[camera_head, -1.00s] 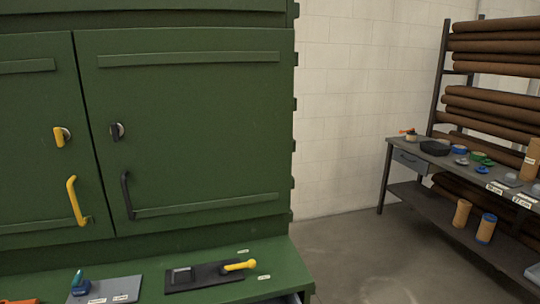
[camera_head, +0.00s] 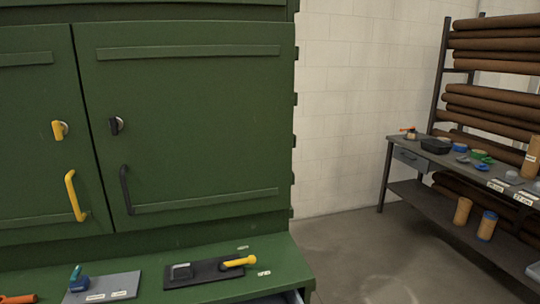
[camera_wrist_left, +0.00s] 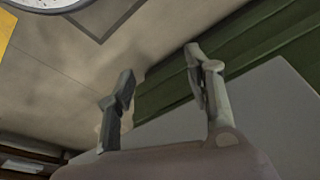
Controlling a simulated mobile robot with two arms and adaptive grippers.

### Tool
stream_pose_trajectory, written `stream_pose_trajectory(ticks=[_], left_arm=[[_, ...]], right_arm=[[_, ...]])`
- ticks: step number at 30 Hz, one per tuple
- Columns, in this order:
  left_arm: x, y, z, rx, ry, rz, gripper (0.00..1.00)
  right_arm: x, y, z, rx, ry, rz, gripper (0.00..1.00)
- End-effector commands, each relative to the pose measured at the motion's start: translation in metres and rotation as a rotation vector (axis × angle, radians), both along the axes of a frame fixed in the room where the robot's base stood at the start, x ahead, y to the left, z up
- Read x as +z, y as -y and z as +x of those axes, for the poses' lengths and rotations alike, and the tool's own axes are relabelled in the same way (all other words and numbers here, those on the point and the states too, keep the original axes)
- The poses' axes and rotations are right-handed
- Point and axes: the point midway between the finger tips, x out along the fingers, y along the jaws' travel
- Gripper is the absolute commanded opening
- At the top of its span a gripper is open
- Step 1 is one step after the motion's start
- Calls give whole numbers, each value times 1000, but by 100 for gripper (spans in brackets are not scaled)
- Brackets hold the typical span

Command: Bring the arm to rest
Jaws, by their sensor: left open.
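My left gripper (camera_wrist_left: 160,85) shows in the left wrist view with its two fingers apart and nothing between them. Beyond it are the grey floor and a green surface with a pale grey panel. Neither gripper is in the head view. The green cabinet (camera_head: 190,90) fills the left of the head view, its two doors shut. The left door has a yellow handle (camera_head: 75,196) and the right door a black handle (camera_head: 126,190).
The floor (camera_head: 350,250) between is clear.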

Motion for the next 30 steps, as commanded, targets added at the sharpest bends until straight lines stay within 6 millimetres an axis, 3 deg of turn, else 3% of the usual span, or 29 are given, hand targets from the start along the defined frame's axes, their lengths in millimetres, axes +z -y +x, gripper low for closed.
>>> stream_pose_trajectory(ticks=[1, 6, 12, 15, 18, 22, 30], left_arm=[[-31, 0, -4, -1, -16, 1, 48], [-132, -3, -29, -8, -57, 6, 48], [-235, -12, -87, -19, -103, 11, 48], [-274, -18, -121, -24, -123, 14, 48], [-301, -24, -153, -28, -140, 18, 48], [-319, -30, -183, -32, -153, 20, 48], [-325, -33, -198, -35, -158, 21, 48]], right_arm=[[-6, 0, 0, 0, 0, 0, 40], [-18, 0, 0, 0, 1, 0, 40], [-32, 0, 1, 0, 1, 0, 40], [-38, 0, 1, 0, 2, 0, 40], [-42, 0, 1, 0, 2, 0, 40], [-46, 0, 1, 0, 2, 0, 40], [-46, 0, 1, 0, 2, 0, 40]])
